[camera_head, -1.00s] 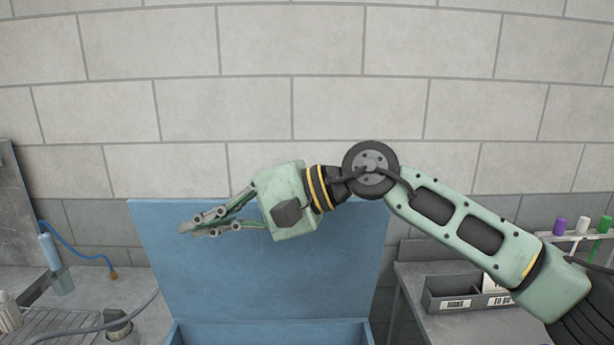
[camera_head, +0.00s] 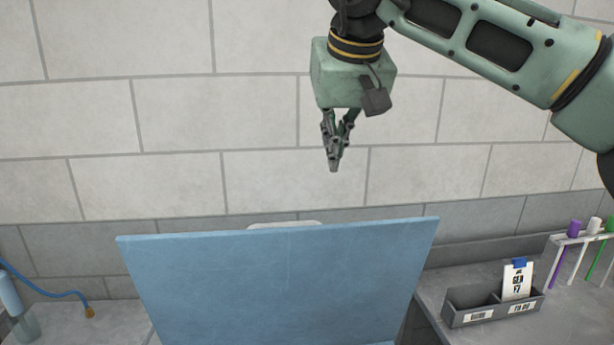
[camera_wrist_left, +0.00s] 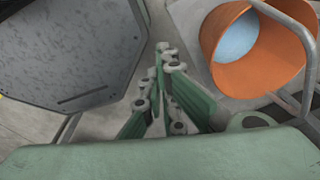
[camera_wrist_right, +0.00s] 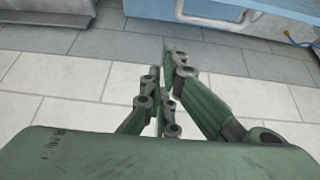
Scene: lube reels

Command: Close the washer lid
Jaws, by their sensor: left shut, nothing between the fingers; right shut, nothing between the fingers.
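The washer lid (camera_head: 285,285) is a flat blue panel. It stands raised in the lower middle of the head view, and the washer body below it is out of that view. My right gripper (camera_head: 334,166) points down, shut and empty, above the lid's top edge in the picture, with a gap between them. It also shows in the right wrist view (camera_wrist_right: 167,48), where a blue body, likely the washer, shows at the top. My left gripper (camera_wrist_left: 163,48) is shut and empty in the left wrist view and hidden from the head view.
A grey label bin (camera_head: 492,304) and a rack of coloured tubes (camera_head: 580,240) stand on the right counter. A blue hose (camera_head: 45,292) lies at left. An orange round container (camera_wrist_left: 250,50) is close to my left gripper. A block wall stands behind.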

